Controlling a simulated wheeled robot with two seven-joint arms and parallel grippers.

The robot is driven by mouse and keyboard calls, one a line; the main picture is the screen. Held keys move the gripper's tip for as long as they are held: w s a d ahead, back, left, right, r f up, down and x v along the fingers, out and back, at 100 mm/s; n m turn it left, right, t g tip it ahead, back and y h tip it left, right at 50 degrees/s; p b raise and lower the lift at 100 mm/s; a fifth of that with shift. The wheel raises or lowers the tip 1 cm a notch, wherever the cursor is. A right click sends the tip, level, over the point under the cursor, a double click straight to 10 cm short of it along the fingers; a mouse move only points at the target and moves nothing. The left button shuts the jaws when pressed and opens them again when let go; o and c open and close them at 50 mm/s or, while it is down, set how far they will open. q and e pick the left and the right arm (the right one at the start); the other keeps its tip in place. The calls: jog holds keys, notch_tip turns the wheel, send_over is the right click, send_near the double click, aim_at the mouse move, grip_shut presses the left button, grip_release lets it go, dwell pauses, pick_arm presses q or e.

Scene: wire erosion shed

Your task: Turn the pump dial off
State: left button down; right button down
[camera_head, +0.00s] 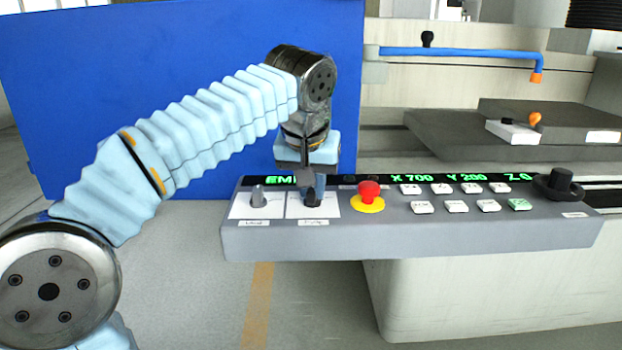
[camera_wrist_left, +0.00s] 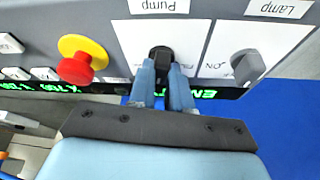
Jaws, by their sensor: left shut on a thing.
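The pump dial (camera_wrist_left: 160,58) is a small black knob on a white plate labelled "Pump" in the left wrist view. In the head view the dial (camera_head: 312,200) shows below my left fingers. My left gripper (camera_wrist_left: 162,72) comes down from above and is shut on the dial, one blue finger on each side. It also shows in the head view (camera_head: 312,186). The fingers hide part of the plate's markings, so I cannot read the dial's setting. My right gripper is in neither view.
A grey lamp dial (camera_head: 259,197) sits left of the pump dial on the grey control panel (camera_head: 400,238). A red emergency button (camera_head: 369,192) on a yellow base stands close on the right. White buttons (camera_head: 456,206) and a black handwheel (camera_head: 560,184) lie further right.

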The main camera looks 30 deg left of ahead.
pick_arm(q)
jog(key=shift+d+n+g+y+p, duration=0.1)
jog(key=shift+n+g+y+p, duration=0.25)
jog(key=shift+n, duration=0.75)
jog(key=c, duration=1.1)
grip_release()
jog(key=shift+o, duration=0.2)
jog(key=p+v, duration=0.3)
jog(key=v, duration=1)
jog(key=shift+s+d+r+p, duration=0.2)
jog(key=shift+r+p, duration=0.1)
jog(key=shift+p, duration=0.1)
